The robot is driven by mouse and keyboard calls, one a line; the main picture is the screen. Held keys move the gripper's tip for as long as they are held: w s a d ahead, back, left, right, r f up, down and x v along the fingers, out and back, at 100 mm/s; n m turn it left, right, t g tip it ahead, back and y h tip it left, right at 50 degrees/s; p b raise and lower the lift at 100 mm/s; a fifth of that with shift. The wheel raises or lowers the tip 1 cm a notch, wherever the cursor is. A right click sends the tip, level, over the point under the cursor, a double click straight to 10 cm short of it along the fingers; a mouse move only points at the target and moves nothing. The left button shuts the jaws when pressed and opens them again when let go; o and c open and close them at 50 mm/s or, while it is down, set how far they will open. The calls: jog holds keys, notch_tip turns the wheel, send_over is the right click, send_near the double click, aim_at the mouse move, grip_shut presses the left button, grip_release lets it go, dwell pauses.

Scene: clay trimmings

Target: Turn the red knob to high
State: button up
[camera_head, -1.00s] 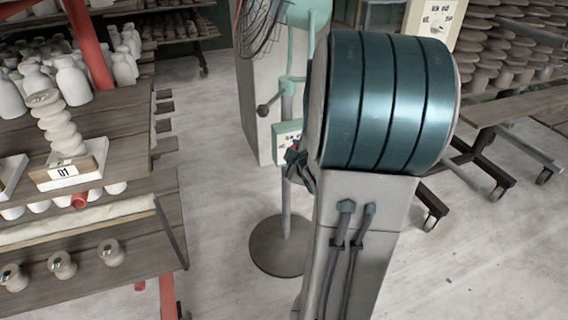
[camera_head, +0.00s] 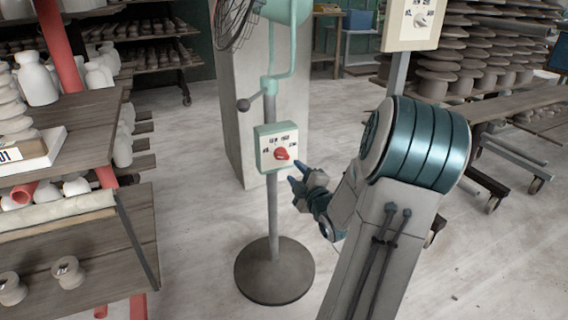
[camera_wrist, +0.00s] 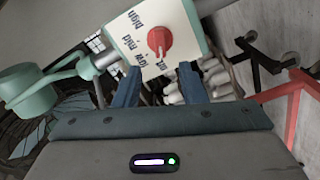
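The red knob (camera_head: 281,153) is on the cream face of a mint-green control box (camera_head: 262,145) fixed to the fan's post. In the wrist view the red knob (camera_wrist: 159,41) is clear, with the printed words high, mid, low and off around it. Its ridge seems to lie toward the gripper side, near the off and low labels; the exact setting is hard to tell. My gripper (camera_head: 297,178) is just right of and below the box, apart from the knob. In the wrist view my gripper (camera_wrist: 161,80) shows two blue fingers spread with nothing held between them.
The fan's round base (camera_head: 274,271) stands on the floor. A wooden shelf (camera_head: 85,240) with pottery is at left. Another dial panel (camera_head: 412,22) on a post is behind my arm, and racks of stacked clay ware (camera_head: 470,50) are at right. Floor around the post is clear.

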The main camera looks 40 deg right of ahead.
aim_at(283, 157)
jog(key=b+x, duration=0.1)
jog(key=x, duration=0.7)
jog(key=shift+w+b, duration=0.4)
grip_shut()
